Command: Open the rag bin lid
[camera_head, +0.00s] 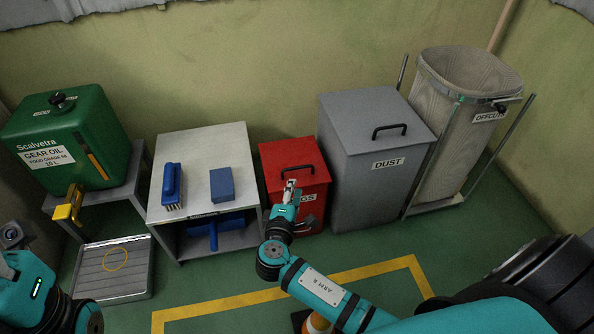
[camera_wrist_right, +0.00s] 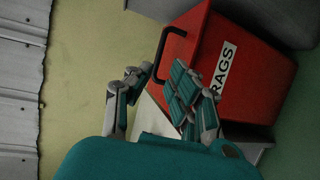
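The red rag bin (camera_head: 281,156) stands between the white table and the grey dust bin, its lid down. A dark handle (camera_head: 285,173) sits on the lid. In the wrist view the bin (camera_wrist_right: 255,75) shows its RAGS label, and the black handle (camera_wrist_right: 162,47) lies just beyond the fingertips. My right gripper (camera_head: 290,185) is over the bin's front, close to the handle. In the wrist view its fingers (camera_wrist_right: 160,75) are apart with nothing held; contact with the handle cannot be told. Of my left arm, only links show at the lower left; its fingers are not visible.
The grey dust bin (camera_head: 360,150) stands close on the right, with the offcuts bag (camera_head: 455,130) in a frame beyond. The white table (camera_head: 200,150), holding a brush (camera_head: 172,183) and a blue block (camera_head: 221,185), is on the left. Green floor lies in front.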

